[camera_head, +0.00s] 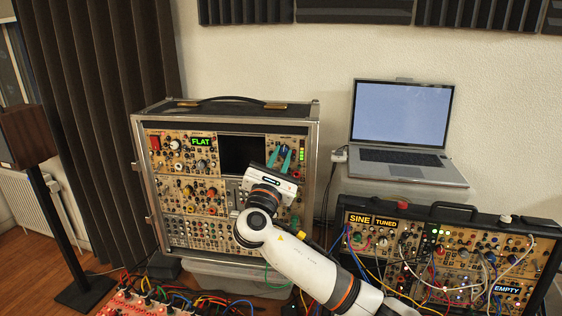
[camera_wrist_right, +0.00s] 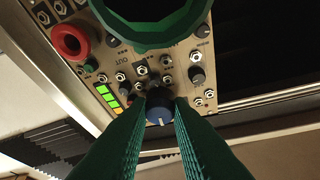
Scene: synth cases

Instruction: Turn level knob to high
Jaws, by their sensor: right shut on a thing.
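A blue knob (camera_wrist_right: 159,108) with a pale pointer line sits on a tan module panel in the right wrist view. My right gripper (camera_wrist_right: 160,101) has its two green fingers on either side of the knob, shut on it. Beside the knob, a column of green level lights (camera_wrist_right: 107,96) is lit, and these lights (camera_head: 301,155) also show in the head view. In the head view my right gripper (camera_head: 280,157) reaches the upper right module of the tall rack case (camera_head: 313,200). The knob's printed label is not readable. My left gripper is out of view.
A red ring-shaped knob (camera_wrist_right: 70,42) and a large dark green round part (camera_wrist_right: 150,38) are close to the fingers. A laptop (camera_head: 405,115) stands at right, above a second patched case (camera_head: 345,208) with cables. A dark screen (camera_head: 240,153) lies left of the gripper.

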